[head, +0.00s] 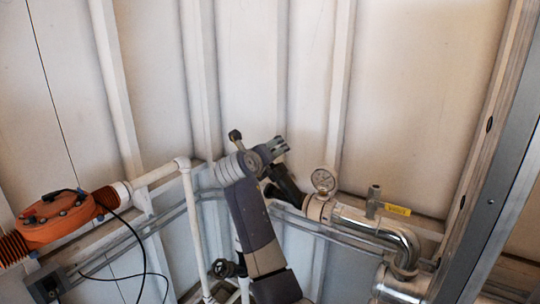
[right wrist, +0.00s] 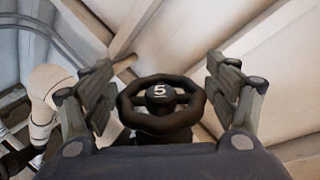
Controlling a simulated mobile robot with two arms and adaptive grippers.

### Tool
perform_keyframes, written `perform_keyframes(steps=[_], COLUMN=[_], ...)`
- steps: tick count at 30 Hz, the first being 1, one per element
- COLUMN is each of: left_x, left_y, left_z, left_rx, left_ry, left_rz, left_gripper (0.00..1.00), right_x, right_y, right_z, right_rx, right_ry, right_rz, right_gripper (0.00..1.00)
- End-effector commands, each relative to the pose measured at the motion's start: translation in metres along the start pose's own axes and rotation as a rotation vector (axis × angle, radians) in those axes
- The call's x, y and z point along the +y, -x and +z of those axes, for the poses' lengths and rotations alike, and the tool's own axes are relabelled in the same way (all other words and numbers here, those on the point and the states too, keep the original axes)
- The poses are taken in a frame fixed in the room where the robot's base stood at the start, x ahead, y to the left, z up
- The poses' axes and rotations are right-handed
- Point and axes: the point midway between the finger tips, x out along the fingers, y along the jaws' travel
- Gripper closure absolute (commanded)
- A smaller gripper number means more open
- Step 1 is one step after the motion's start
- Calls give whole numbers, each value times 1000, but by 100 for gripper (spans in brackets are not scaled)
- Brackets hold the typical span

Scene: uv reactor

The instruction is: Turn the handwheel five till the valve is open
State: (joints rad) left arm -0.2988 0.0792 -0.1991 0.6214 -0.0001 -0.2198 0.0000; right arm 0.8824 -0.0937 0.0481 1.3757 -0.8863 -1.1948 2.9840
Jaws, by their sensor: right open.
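Handwheel five is a black ring with a white "5" on its hub (right wrist: 160,91), in the middle of the right wrist view. My right gripper (right wrist: 160,78) is open, with one finger on each side of the wheel. A gap shows between each finger and the rim, and nothing is held. In the head view my right gripper (head: 276,148) is up near the wall at the centre. I cannot make out the numbered wheel there. My left gripper is not in view.
A pressure gauge (head: 323,181) and a shiny bent pipe (head: 375,226) are right of my arm. An orange housing (head: 55,218) with black cables is at left. White pipes (head: 190,215) and another dark handwheel (head: 223,268) are close by my arm's left side.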

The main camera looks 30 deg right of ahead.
Motion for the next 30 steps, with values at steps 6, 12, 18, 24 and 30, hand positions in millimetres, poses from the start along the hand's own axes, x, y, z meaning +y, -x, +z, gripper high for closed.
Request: perform_keyframes(steps=[6,12,18,24,30], left_x=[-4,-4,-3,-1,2], left_y=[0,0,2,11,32], left_z=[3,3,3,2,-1], left_rx=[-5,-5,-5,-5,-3], left_ry=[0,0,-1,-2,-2], left_rz=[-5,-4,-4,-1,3], left_gripper=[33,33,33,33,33], right_x=[0,0,0,2,3], right_y=[0,0,0,1,3], right_z=[0,0,0,1,4], right_rx=[0,1,1,2,3], right_ry=[0,0,-1,-1,1], right_rz=[0,1,23,111,268], right_gripper=[52,67,68,68,69])
